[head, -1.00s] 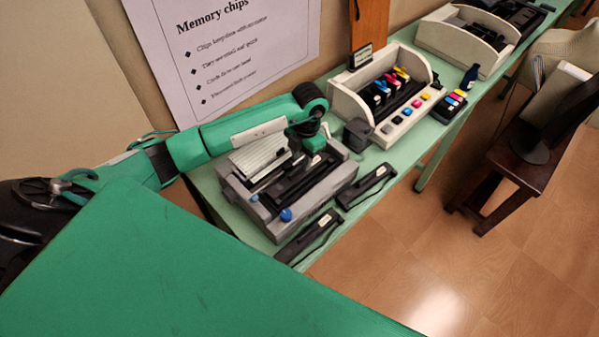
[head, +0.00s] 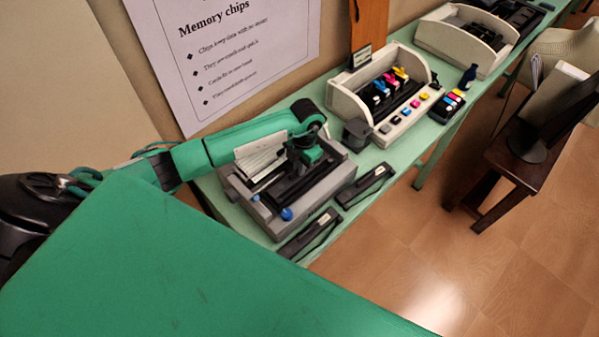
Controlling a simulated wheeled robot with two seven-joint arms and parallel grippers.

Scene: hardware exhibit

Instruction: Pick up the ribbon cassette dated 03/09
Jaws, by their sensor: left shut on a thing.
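My left gripper (head: 303,163) is over the grey printer (head: 262,208), reaching down into its open middle. It is shut on a dark thing there, apparently the black ribbon cassette (head: 283,184) lying in the printer; the fingertips are hard to make out. Two more black ribbon cassettes with small pale labels lie on the green table in front of the printer: one nearer (head: 309,234) and one farther right (head: 366,186). The dates on the labels are too small to read. My right gripper is not in view.
A white ribbed cover (head: 259,155) stands at the printer's back. A dark grey block (head: 356,131) and a cream inkjet printer (head: 350,104) with coloured cartridges are to the right. A small dark bottle (head: 468,76) stands farther along. A wall poster (head: 230,50) is behind my arm.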

